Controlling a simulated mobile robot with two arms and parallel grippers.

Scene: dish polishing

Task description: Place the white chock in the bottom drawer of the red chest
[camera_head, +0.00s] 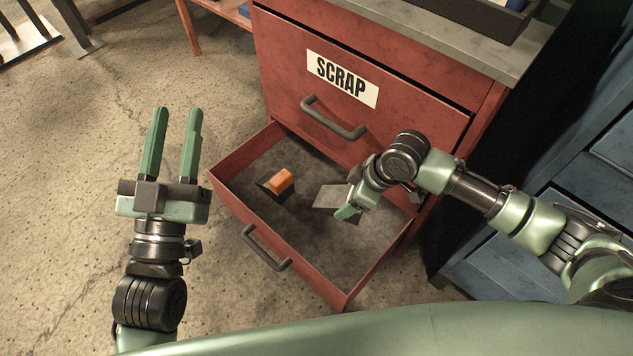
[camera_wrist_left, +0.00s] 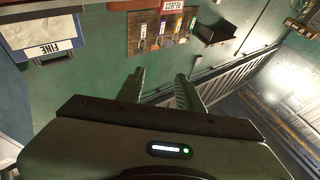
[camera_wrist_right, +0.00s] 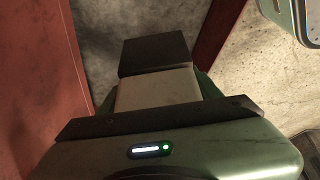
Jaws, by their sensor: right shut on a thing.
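The red chest (camera_head: 385,75) carries a SCRAP label. Its bottom drawer (camera_head: 300,260) is pulled open. An orange block with a dark base (camera_head: 281,181) lies inside it. My right gripper (camera_head: 348,208) is over the right part of the open drawer, shut on the white chock. The chock shows pale with a dark end in the right wrist view (camera_wrist_right: 155,88), between the fingers. In the head view its greyish face (camera_head: 330,197) sticks out left of the gripper. I cannot tell whether it touches the drawer floor. My left gripper (camera_head: 172,125) is open and empty, left of the drawer.
The upper drawer with its dark handle (camera_head: 333,118) is closed above the open one. A blue cabinet (camera_head: 510,262) stands to the right of the chest. The drawer has bare floor around the orange block.

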